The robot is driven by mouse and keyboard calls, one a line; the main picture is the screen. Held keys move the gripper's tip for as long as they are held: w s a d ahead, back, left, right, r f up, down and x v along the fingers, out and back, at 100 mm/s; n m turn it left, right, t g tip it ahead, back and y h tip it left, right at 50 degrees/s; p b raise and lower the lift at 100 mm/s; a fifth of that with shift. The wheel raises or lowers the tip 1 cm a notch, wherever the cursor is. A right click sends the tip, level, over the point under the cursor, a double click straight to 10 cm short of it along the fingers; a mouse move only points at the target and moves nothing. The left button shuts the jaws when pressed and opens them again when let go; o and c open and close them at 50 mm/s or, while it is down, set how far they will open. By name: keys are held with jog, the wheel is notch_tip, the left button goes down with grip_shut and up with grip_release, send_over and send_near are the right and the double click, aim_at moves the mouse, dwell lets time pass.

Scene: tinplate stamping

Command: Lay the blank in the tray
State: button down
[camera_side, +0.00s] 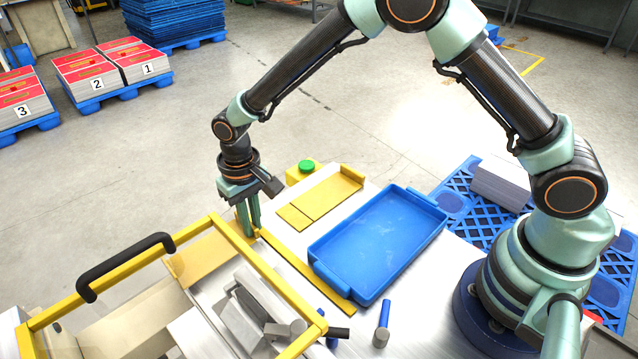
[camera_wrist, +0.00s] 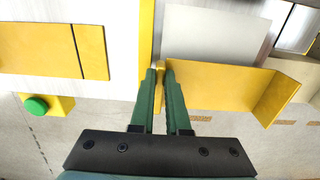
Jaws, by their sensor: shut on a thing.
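My gripper (camera_side: 250,232) points down at the left end of the bench in the side view. In the wrist view its two green fingers (camera_wrist: 160,68) are closed on a small yellow piece (camera_wrist: 160,92), seen only as a narrow strip between them. The blue tray (camera_side: 381,297) stands empty right of my gripper, with a long yellow strip (camera_side: 310,276) between them. I cannot make out a blank for certain. A pale flat sheet (camera_wrist: 217,32) shows beyond a yellow ledge (camera_wrist: 215,82) in the wrist view; I cannot tell whether it is one.
A yellow guard frame (camera_side: 270,270) with a black handle (camera_side: 125,266) stands close to my gripper at the front left. A yellow plate (camera_side: 320,197) and a green button (camera_side: 306,166) lie behind. A blue-handled tool (camera_side: 383,325) stands before the tray. Pallets hold stacks at the back left.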

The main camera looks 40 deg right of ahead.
jog(key=shift+f, duration=0.65)
jog(key=shift+f, duration=0.15)
jog(key=c, duration=0.9)
grip_release()
jog(key=s+d+r+t, duration=0.1)
jog(key=d+r, duration=0.2)
jog(key=r, duration=0.6)
jog(key=d+r, duration=0.2)
jog(key=r, duration=0.7)
jog(key=s+d+r+t, duration=0.2)
jog(key=s+d+r, duration=0.1)
jog(key=s+d, duration=0.3)
jog(key=s+d+r+t, duration=0.2)
jog(key=s+d+r, duration=0.1)
jog(key=s+d, duration=0.4)
jog(key=shift+s+d+r+t, duration=0.15)
jog(key=shift+s+d+t, duration=0.15)
jog(key=shift+d, duration=0.75)
